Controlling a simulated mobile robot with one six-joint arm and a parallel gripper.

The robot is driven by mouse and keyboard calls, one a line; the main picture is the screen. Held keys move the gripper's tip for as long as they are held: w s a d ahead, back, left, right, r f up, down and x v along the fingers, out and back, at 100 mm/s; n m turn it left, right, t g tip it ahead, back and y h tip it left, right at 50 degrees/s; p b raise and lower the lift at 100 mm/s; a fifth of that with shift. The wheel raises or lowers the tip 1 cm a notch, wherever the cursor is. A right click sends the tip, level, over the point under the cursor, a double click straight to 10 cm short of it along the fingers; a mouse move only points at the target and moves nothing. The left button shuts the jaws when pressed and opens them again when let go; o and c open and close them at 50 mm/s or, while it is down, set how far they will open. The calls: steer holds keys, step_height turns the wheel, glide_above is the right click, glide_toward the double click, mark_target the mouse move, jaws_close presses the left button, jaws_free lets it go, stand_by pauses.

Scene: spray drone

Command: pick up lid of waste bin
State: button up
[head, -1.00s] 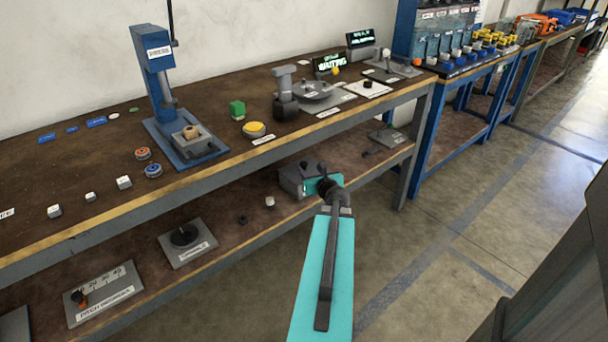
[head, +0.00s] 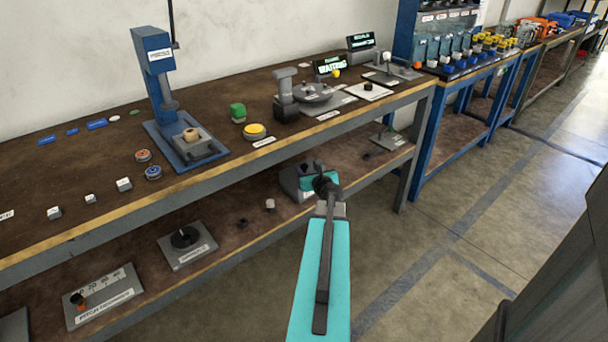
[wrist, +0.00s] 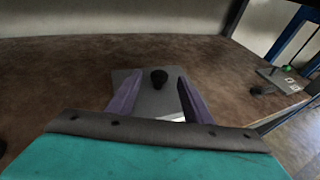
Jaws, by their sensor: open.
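The waste bin (head: 291,184) is a grey box on the lower shelf, partly hidden behind my arm in the head view. Its grey lid (wrist: 147,98) with a black knob (wrist: 159,77) shows in the wrist view. My gripper (wrist: 158,82) is open, with a purple finger on each side of the lid's middle and the knob between or just beyond the fingertips. I cannot tell whether the fingers touch anything. In the head view the fingers are hidden by my wrist.
The upper bench top (head: 220,110) overhangs the lower shelf. A small black part (head: 243,222) and a light cylinder (head: 270,204) lie left of the bin. A flat plate with a black dial (head: 186,240) is further left. Open floor lies to the right.

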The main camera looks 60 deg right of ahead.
mark_target(305, 166)
steer(key=shift+b+x, duration=0.3)
steer(key=shift+x, duration=2.3)
steer(key=shift+c, duration=0.3)
jaws_close()
